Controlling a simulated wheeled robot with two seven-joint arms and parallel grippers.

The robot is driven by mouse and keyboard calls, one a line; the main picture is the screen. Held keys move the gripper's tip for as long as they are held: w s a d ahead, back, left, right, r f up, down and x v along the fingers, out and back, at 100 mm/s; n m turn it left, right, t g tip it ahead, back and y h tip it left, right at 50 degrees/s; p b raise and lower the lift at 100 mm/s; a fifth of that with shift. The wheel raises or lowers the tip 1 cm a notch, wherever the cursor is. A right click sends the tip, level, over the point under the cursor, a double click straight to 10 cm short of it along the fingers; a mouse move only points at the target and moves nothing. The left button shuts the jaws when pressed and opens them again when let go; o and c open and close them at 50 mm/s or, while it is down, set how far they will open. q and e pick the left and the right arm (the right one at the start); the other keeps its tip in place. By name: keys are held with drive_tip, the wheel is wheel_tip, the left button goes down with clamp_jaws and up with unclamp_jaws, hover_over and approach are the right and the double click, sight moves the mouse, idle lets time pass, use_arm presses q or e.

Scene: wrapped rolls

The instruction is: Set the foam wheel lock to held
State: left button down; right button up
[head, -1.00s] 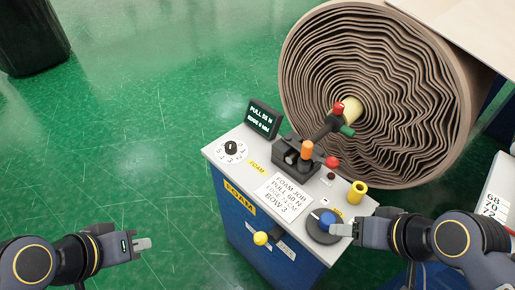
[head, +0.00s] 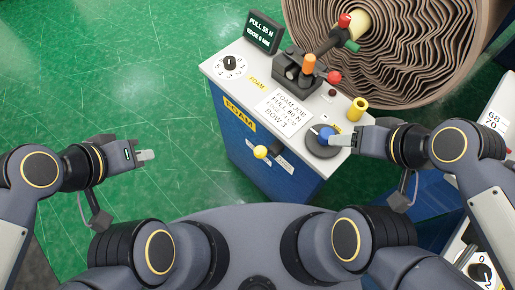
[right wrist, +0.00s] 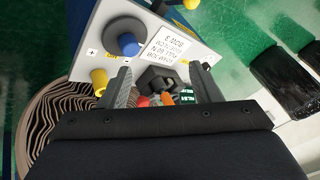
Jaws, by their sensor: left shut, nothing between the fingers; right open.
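The foam console (head: 240,85) has a pale top and a blue front with a yellow FOAM label. On its near right corner is a dark round wheel (head: 318,151) with a blue knob (head: 326,132); both also show in the right wrist view. A yellow post (head: 357,108) stands behind the wheel. A yellow ball knob (head: 261,152) sticks out of the front beside small labels, too small to read. No part is readably marked as the lock. My right gripper (head: 341,138) is open at the wheel's right side; contact is unclear. My left gripper (head: 147,155) is shut and empty, left of the console.
A large wrinkled brown roll (head: 400,50) stands behind the console. The top carries a display (head: 263,33), a numbered dial (head: 230,65), a job card (head: 284,110) and a black block with an orange handle (head: 309,64). Green floor is free on the left.

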drive_tip(key=shift+w+a, duration=0.1)
drive_tip(key=shift+w, duration=0.15)
drive_tip(key=c, duration=0.5)
drive_tip(key=w+a+n+g, duration=0.1)
drive_tip(key=w, duration=0.1)
drive_tip(key=w+a+f+n+g, duration=0.1)
drive_tip(key=w, duration=0.1)
drive_tip(key=w+a+f+n+g+y, duration=0.1)
drive_tip(key=w+n+g, duration=0.1)
drive_tip(key=w, duration=0.1)
drive_tip(key=shift+a+b, duration=0.1)
drive_tip(key=shift+b, duration=0.25)
clamp_jaws()
drive_tip(key=w+a+f+n+g+h, duration=0.1)
drive_tip(key=w+a+f+n+g, duration=0.3)
drive_tip(key=w+a+f, duration=0.2)
drive_tip(key=shift+w+a+f+b, duration=0.3)
drive_tip(key=shift+a+f, duration=0.35)
drive_tip(key=shift+f, duration=0.65)
